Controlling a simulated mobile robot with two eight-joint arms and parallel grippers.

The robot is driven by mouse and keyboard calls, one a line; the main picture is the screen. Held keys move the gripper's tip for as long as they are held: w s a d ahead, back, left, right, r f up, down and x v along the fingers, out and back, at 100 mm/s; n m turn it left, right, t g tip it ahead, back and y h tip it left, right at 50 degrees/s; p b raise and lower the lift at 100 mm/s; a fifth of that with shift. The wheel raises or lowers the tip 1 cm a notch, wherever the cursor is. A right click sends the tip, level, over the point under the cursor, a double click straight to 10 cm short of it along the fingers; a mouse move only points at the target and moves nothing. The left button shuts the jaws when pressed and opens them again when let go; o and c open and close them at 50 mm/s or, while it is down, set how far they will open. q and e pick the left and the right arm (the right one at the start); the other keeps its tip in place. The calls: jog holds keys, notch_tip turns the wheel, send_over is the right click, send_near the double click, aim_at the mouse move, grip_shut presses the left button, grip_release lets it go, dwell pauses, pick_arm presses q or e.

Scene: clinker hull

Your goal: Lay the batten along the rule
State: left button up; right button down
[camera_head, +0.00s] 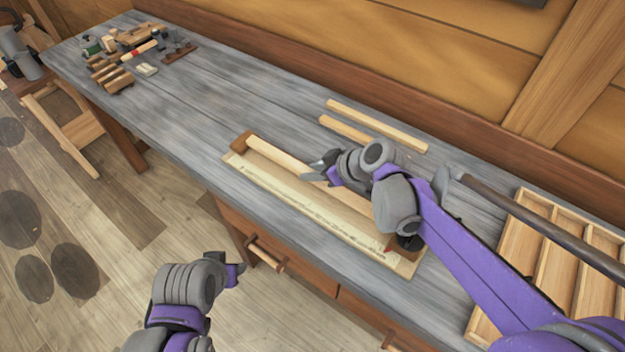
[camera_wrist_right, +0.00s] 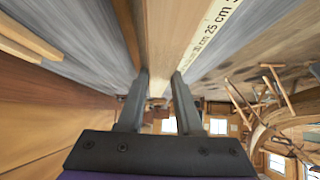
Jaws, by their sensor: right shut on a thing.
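The batten (camera_head: 278,158) is a long pale wooden strip above a pale board on the bench. The rule (camera_head: 300,200) is a cream strip with fine markings along the board's front side. My right gripper (camera_head: 316,172) is shut across the batten. In the right wrist view the batten (camera_wrist_right: 172,35) runs between the two fingers (camera_wrist_right: 158,88), with the rule's centimetre marks (camera_wrist_right: 213,30) close along its right side. I cannot tell whether the batten touches the board. Its far right part is hidden behind my right arm. My left gripper (camera_head: 236,272) is off the bench front; its finger opening is unclear.
A brown block (camera_head: 245,143) is at the board's left end. Two loose wooden strips (camera_head: 376,125) lie behind. A divided wooden tray (camera_head: 510,243) is at right. Tools and wood pieces (camera_head: 125,58) crowd the far left. The bench between (camera_head: 190,105) is clear.

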aim_at(313, 188)
jog(key=shift+w+f, duration=0.1)
jog(key=shift+f, duration=1.95)
jog(key=shift+f+b, duration=0.1)
jog(key=shift+b, duration=0.2)
jog(key=c, duration=0.8)
grip_release()
jog(key=shift+c, duration=0.2)
jog(key=shift+d+r, duration=0.1)
jog(key=shift+r, duration=0.15)
jog(key=p+v, duration=0.1)
jog(key=v, duration=1)
jog(key=shift+d+r, duration=0.2)
